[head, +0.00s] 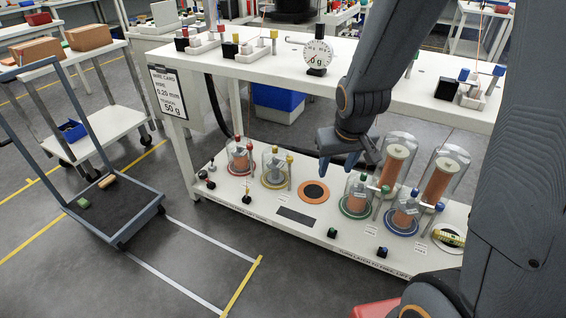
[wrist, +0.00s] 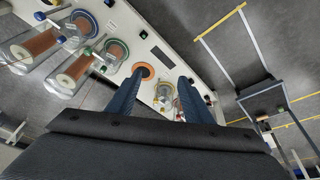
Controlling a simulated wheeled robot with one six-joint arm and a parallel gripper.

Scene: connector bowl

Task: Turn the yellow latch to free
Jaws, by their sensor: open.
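The yellow-ringed station (head: 274,181) is a clear jar over a copper spool, second from the left on the lower shelf. A yellow-topped post, likely the yellow latch (head: 289,161), stands upright at the jar's right side. In the wrist view the yellow-ringed jar (wrist: 164,93) shows between the fingers, nearer the right one; its latch is too small to make out. My gripper (head: 338,170) is open with nothing seen between its fingers. It is above the shelf, to the right of the yellow station and near the orange disc (head: 314,191).
A red-ringed jar (head: 239,157) stands left of the yellow one. Green-ringed (head: 356,195) and blue-ringed (head: 402,215) jars and tall spool jars (head: 398,160) stand to the right. The upper shelf (head: 270,72) with a dial (head: 318,55) is above and behind.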

